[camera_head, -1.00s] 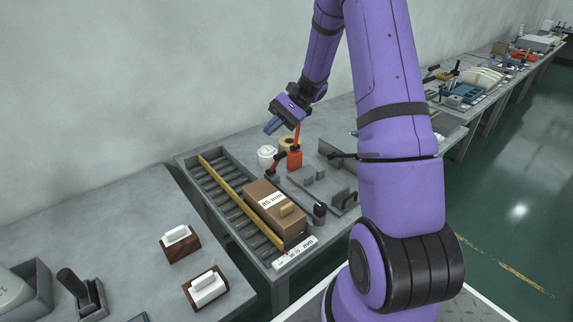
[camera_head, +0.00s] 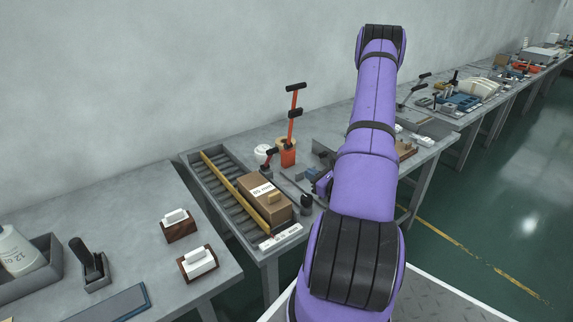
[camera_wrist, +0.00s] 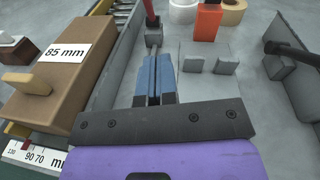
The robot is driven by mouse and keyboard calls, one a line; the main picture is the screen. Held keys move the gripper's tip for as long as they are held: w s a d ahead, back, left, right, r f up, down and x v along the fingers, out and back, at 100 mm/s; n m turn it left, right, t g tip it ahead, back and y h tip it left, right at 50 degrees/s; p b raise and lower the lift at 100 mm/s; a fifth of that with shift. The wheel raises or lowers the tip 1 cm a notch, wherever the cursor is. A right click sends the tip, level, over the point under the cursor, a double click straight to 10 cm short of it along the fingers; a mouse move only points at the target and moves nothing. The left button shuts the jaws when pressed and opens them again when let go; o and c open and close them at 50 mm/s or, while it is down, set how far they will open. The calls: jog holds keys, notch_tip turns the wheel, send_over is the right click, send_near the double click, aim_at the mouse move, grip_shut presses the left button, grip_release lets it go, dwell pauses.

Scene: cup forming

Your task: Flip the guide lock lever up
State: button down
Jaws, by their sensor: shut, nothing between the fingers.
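My gripper shows in the wrist view with its blue fingers (camera_wrist: 153,78) together and nothing between them. They hover over a thin grey rod that runs from a dark block (camera_wrist: 154,36) with a red handle. In the head view a short lever with a red stem and dark grip (camera_head: 268,157) leans beside the roller tray. A rod with an upright black knob (camera_head: 306,203) lies in front of it; I cannot tell which of these is the guide lock lever.
A brown box marked 85 mm (camera_head: 264,198) sits on the roller tray (camera_head: 215,190), left of my gripper. A tall orange lever (camera_head: 291,128) stands behind, near white and tan rolls. Grey upright plates (camera_wrist: 208,62) stand right of my fingers.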

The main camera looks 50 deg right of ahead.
send_near(269, 159)
jog(key=w+d, duration=0.1)
jog(key=d, duration=0.2)
jog(key=shift+w+r, duration=0.55)
jog(key=shift+w, duration=0.2)
jog(key=shift+w+r, duration=0.55)
jog(key=shift+w, duration=0.2)
jog(key=shift+w+d+r, duration=0.25)
jog(key=shift+w+r, duration=0.6)
jog(key=shift+w, duration=0.1)
